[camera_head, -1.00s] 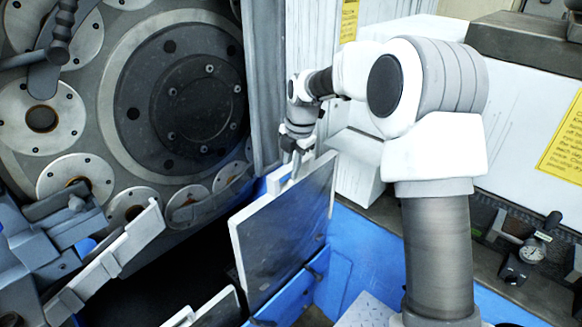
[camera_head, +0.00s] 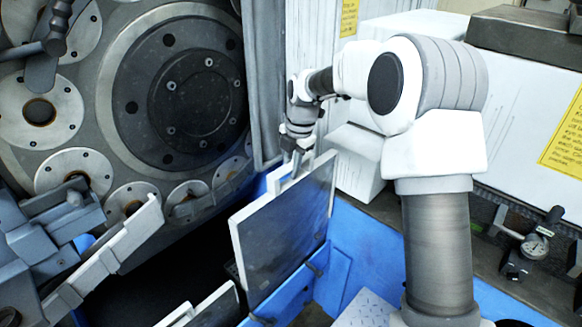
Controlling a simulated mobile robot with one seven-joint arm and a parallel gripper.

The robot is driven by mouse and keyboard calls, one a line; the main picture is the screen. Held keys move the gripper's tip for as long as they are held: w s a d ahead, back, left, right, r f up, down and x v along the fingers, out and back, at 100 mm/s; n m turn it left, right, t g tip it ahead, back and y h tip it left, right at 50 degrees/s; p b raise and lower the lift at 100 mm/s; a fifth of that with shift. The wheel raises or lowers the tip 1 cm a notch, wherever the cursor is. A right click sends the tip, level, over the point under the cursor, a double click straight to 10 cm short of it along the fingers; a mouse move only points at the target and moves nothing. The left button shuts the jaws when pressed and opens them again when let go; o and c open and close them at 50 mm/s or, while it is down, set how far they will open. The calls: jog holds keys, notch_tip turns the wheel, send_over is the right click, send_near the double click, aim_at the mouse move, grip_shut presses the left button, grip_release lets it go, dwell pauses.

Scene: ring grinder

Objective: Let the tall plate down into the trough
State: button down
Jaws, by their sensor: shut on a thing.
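The tall plate (camera_head: 288,225) is a dark grey, upright slab with a pale rim, right of the middle of the head view. My gripper (camera_head: 296,160) is at its top edge and shut on it, though the fingertips are small and partly hidden. The plate stands over the blue trough (camera_head: 330,285), beside its blue wall. The plate's lower edge is near the trough's blue edge; I cannot tell whether it touches anything below.
A lower plate (camera_head: 215,308) stands in front, at the bottom edge. The large grinder disc (camera_head: 200,90) with round holders fills the left. Grey angled brackets (camera_head: 110,255) stand at lower left. A dial gauge (camera_head: 535,247) is at the right.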

aim_at(291, 188)
jog(key=shift+w+f, duration=0.1)
jog(key=shift+f, duration=0.05)
jog(key=shift+f+b, duration=1)
jog(key=shift+f, duration=0.5)
jog(key=shift+f+b, duration=1.45)
jog(key=shift+f, duration=0.7)
jog(key=shift+s+d, duration=0.45)
dwell(0.5)
